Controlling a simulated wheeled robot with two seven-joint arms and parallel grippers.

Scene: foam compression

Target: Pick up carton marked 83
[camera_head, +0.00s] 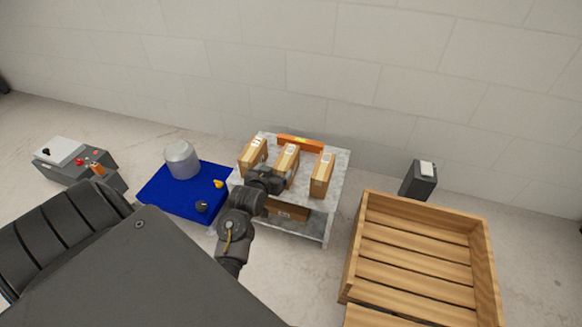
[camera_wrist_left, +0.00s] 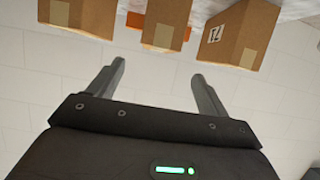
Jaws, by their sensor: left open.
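Three brown cartons stand in a row on a grey table (camera_head: 337,192): a left one (camera_head: 253,151), a middle one (camera_head: 290,156) and a right one (camera_head: 321,175). Another carton (camera_head: 288,210) sits on the shelf below. I cannot read the number 83 on any of them. My left gripper (camera_head: 268,180) is open and empty, close to the middle carton, partly hiding it. In the left wrist view the gripper (camera_wrist_left: 158,70) has its fingers apart, with three cartons beyond the tips; the right one (camera_wrist_left: 240,35) carries a white label that I cannot read surely.
An orange bar (camera_head: 300,143) lies along the table's back. A wooden crate (camera_head: 415,268) stands at the right, with a dark grey box (camera_head: 419,180) behind it.

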